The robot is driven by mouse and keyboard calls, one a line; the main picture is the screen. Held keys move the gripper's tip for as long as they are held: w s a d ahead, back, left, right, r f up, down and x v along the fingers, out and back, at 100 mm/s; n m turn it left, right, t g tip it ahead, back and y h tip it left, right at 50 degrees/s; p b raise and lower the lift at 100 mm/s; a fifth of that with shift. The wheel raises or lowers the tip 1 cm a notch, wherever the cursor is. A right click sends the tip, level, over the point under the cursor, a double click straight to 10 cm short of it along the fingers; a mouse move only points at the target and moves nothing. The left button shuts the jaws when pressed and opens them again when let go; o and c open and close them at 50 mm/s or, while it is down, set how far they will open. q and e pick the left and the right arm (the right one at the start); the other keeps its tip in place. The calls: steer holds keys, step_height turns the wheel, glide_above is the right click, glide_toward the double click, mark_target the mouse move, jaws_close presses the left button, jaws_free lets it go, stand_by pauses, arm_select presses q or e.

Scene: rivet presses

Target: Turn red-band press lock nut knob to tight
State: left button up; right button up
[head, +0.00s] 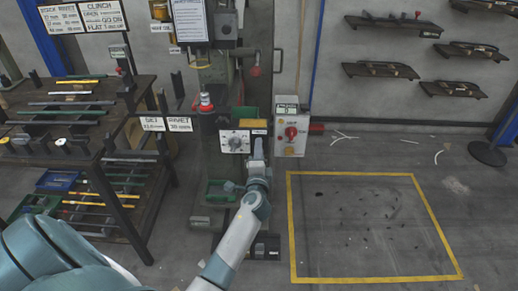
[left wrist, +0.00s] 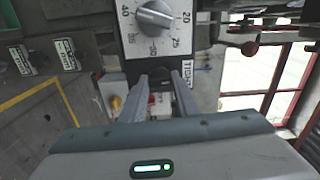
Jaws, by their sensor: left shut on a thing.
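The press (head: 222,75) stands in the middle of the head view, with a red-and-white part (head: 205,101) on its front. Its white dial plate (head: 235,141) carries a round grey knob, which shows large in the left wrist view (left wrist: 155,16) among numbers. A label reading TIGHT (left wrist: 183,92) lies just beyond the dial, beside my fingers. My left gripper (head: 257,150) is at the right side of the dial plate. In the left wrist view, its two fingers (left wrist: 163,92) close around a dark piece, apparently the lock nut knob, mostly hidden between them. My right gripper is out of view.
A control box (head: 291,130) with a red knob is just right of my left gripper. Racks with bars and tools (head: 80,115) stand at the left. A yellow-outlined floor area (head: 370,173) at the right is flat with small dark specks.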

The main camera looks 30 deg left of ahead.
arm_select(q)
steer(key=shift+m, duration=0.6)
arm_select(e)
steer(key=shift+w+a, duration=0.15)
arm_select(q)
steer(key=o, duration=1)
steer(key=shift+o, duration=0.2)
steer(key=shift+d, duration=0.1)
steer(key=b+v, duration=0.2)
steer(key=v, duration=1.5)
steer(key=shift+s, duration=0.2)
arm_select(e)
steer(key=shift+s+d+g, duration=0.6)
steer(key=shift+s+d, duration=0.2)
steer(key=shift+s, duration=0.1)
arm_select(q)
steer(key=shift+f, duration=0.1)
